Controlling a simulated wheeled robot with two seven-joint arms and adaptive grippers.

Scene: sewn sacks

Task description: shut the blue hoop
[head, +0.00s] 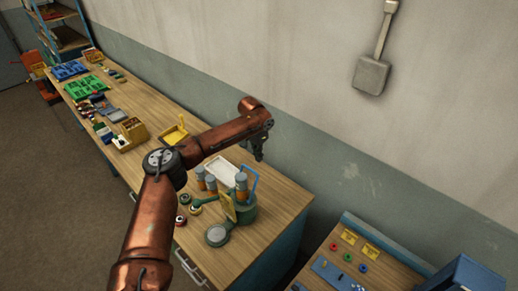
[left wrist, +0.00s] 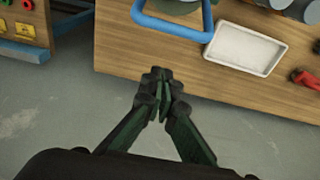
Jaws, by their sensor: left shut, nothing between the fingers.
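The blue hoop (head: 254,185) stands up at the far right side of a green-based device (head: 243,214) near the bench's right end. In the left wrist view the hoop (left wrist: 172,34) is a rounded blue loop at the top, with its bar facing my gripper. My left gripper (head: 259,155) is above the hoop in the head view, pointing down, shut and empty. In the left wrist view its fingertips (left wrist: 161,82) meet below the hoop in the picture, with a visible gap between. My right gripper is not in view.
A white tray (head: 219,165) lies beside the device; in the left wrist view it (left wrist: 245,49) is right of the hoop. Grey cylinders with orange bands (head: 241,183) stand close by. A second table (head: 380,262) stands right, beyond a gap. The wall runs behind the bench.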

